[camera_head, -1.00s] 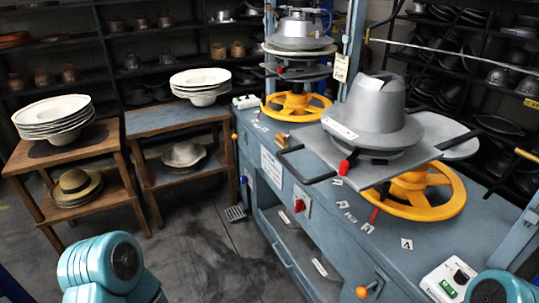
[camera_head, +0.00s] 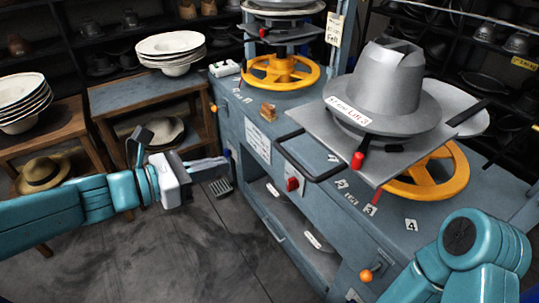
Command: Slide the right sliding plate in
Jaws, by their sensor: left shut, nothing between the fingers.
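The right sliding plate (camera_head: 318,117) is a flat grey metal plate with a grey hat-shaped mould (camera_head: 388,85) on it, at the right press. It juts toward the bench front, with a black loop handle (camera_head: 300,160) at its left edge and a red knob (camera_head: 357,160) at its front edge. My left gripper (camera_head: 222,163) is shut and empty, in front of the blue bench, left of and apart from the handle. My right arm shows at the lower right, but its gripper is out of view.
A yellow handwheel (camera_head: 435,180) lies under the plate, and another yellow wheel (camera_head: 280,72) under the left press. The blue bench (camera_head: 235,125) has an orange-knobbed lever (camera_head: 366,275). Wooden stands with hats (camera_head: 170,50) are at left.

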